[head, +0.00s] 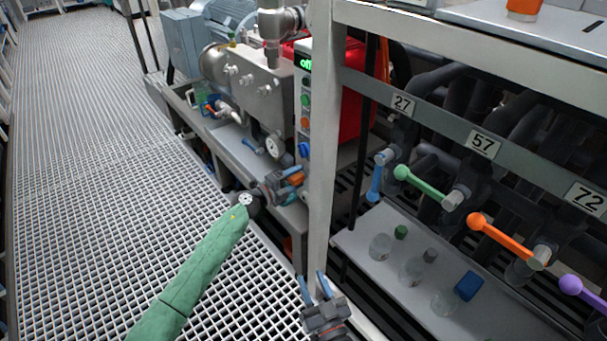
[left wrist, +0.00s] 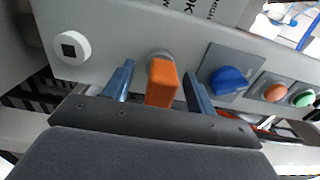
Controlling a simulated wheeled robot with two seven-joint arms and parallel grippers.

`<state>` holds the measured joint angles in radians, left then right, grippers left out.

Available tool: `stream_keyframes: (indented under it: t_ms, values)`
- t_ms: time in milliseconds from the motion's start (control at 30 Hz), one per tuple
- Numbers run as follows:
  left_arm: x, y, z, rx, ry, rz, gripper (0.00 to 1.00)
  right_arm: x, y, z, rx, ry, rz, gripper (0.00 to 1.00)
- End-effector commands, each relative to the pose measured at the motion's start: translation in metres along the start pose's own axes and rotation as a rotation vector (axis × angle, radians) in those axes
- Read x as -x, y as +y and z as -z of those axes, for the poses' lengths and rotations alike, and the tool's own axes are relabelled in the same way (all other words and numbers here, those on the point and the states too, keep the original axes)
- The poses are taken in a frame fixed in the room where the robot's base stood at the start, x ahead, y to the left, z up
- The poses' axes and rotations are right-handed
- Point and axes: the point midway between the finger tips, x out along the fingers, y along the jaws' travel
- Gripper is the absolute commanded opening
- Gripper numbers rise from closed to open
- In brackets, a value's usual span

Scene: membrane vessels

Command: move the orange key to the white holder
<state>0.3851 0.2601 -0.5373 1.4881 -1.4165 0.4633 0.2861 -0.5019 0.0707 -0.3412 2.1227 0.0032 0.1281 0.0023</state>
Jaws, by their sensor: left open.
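The orange key (left wrist: 162,84) sits in a round grey socket on a light panel, between the two blue fingers of my left gripper (left wrist: 158,88). The fingers are open, one on each side, with a small gap visible to the key. The white holder (left wrist: 72,47) is a round white piece with a dark square hole, left of the key on the same panel. In the head view my left gripper (head: 289,181) is at the panel's lower end, with the orange key (head: 297,178) partly visible; the holder cannot be made out there. My right gripper (head: 315,288) is open and empty, low beside the rack post.
A blue knob (left wrist: 229,80), an orange button (left wrist: 277,92) and a green button (left wrist: 302,98) lie right of the key. A rack post (head: 325,150) stands close to my left gripper. Coloured valve levers, including an orange one (head: 500,235), are at the right.

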Motion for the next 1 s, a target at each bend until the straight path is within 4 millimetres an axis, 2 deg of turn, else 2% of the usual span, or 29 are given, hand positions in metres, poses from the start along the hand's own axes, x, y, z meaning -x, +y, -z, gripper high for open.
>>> stream_keyframes:
  t_ms: [1000]
  values:
    - [0.0, -0.0015, 0.0002, 0.0, 0.0, 0.0, 0.56, -0.0023, -0.0014, 0.0101, 0.0, 0.001, 0.0, 0.36]
